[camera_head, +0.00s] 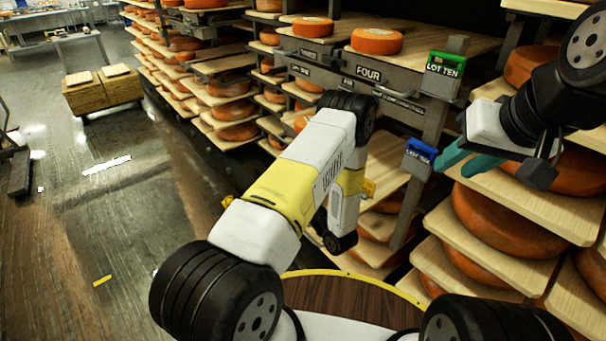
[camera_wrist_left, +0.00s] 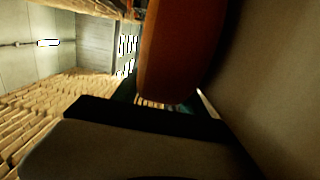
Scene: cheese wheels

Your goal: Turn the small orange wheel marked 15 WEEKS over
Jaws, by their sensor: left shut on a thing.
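In the left wrist view an orange cheese wheel (camera_wrist_left: 172,50) stands edge-on, close to the camera, between the teal fingers of my left gripper (camera_wrist_left: 158,97), which is shut on it. No marking shows on it, so I cannot read whether it is the 15 WEEKS wheel. In the head view my own left arm hides this gripper and the wheel. My right gripper (camera_head: 466,160) is at the upper right of the head view, beside the shelves. Its teal fingers look apart, with nothing seen between them.
A green LOT TEN tag (camera_head: 444,64) and a blue lot tag (camera_head: 419,152) hang on posts. Loaded shelves fill the right; the floor (camera_head: 110,220) is open at left.

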